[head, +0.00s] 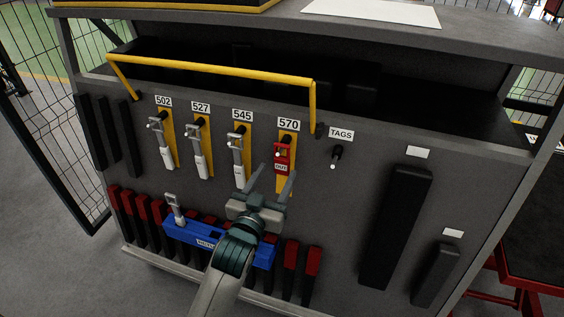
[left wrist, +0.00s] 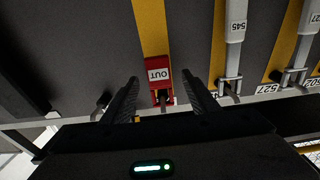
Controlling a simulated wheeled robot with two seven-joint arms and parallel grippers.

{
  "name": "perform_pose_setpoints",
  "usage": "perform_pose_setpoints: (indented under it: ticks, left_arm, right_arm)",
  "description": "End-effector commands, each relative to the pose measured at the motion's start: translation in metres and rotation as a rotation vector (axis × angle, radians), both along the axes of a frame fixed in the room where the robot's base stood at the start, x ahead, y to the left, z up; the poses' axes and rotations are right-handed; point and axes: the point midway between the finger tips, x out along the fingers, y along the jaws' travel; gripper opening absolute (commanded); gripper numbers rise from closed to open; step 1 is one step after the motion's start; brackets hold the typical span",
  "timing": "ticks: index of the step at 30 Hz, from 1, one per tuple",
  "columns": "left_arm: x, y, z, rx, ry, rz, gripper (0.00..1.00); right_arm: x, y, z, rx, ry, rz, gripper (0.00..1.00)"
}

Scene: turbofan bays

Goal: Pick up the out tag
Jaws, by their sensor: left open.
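The red out tag (head: 282,158) hangs on the hook under the 570 label, in front of a yellow strip. In the left wrist view the out tag (left wrist: 159,75) shows its white OUT panel upside down, in line with the gap between my fingers. My left gripper (head: 269,184) is open and empty, just below and in front of the tag in the head view. Its fingers (left wrist: 161,95) are on either side of the tag's hook end in the left wrist view, with no visible contact. My right gripper is in neither view.
Grey tools hang under the labels 502 (head: 163,101), 527 (head: 200,106) and 545 (head: 242,115), left of the tag. An empty TAGS hook (head: 337,154) is at right. A yellow rail (head: 210,69) runs above. A blue holder (head: 190,233) with a grey tool sits below.

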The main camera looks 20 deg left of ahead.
Motion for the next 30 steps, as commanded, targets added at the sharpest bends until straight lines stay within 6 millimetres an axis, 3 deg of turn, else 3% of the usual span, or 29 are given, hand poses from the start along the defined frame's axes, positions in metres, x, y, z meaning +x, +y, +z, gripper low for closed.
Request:
perform_pose_setpoints:
  ticks: [15, 30]
  left_arm:
    - [0.048, -0.004, 0.008, 0.0, 0.0, 0.0, 0.55]
    - [0.051, -0.004, 0.007, 0.0, 0.0, 0.0, 0.55]
  right_arm:
    - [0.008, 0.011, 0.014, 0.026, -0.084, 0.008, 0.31]
    - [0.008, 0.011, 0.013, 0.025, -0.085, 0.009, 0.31]
